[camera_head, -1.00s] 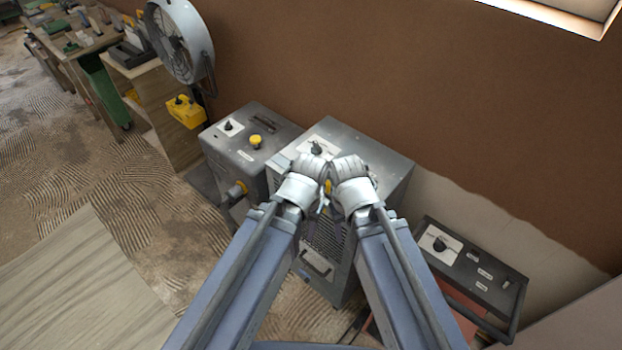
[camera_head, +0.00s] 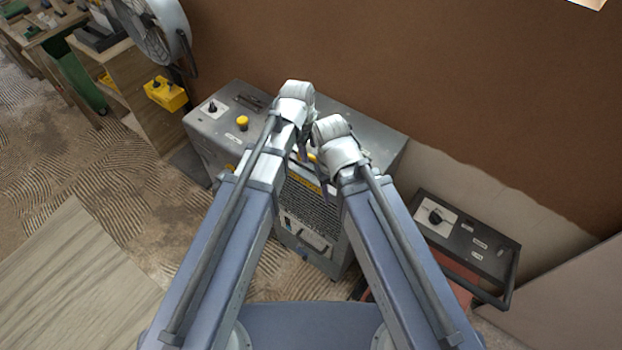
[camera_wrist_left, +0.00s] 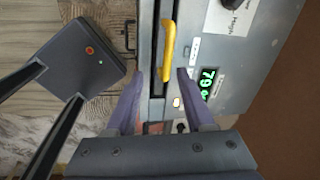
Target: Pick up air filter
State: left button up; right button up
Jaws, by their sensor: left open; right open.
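The grey machine (camera_head: 375,138) stands by the wall, and its top and side fill much of the left wrist view (camera_wrist_left: 245,65). A yellow handle (camera_wrist_left: 168,42) sits along a dark slot there, apparently the air filter's handle; the filter body is not clearly visible. My left gripper (camera_head: 301,153) is open over the machine's front edge. In the left wrist view its fingers (camera_wrist_left: 161,88) stand either side of the handle's line, apart from it. A bit of yellow (camera_head: 311,157) shows between my grippers. My right gripper (camera_head: 318,182) is open, lower and close beside the left.
A dark control box (camera_head: 465,245) with a tube handle is on the right. A fan (camera_head: 150,30) and a yellow box (camera_head: 165,93) are at upper left. Floor at left is open.

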aim_at(311, 157)
pick_arm(q)
jog(key=shift+w+d+r+m, duration=0.1)
jog(key=shift+w+m, duration=0.3)
jog(key=shift+m, duration=0.1)
jog(key=shift+w+d+r+m, duration=0.1)
jog(key=shift+w+m, duration=0.25)
jog(key=shift+m, duration=0.15)
jog(key=f+b, duration=0.5)
jog(key=w+f+b, duration=0.1)
jog(key=f+b, duration=0.2)
jog(key=shift+d, duration=0.2)
jog(key=shift+r, duration=0.1)
grip_shut()
dwell(0.9)
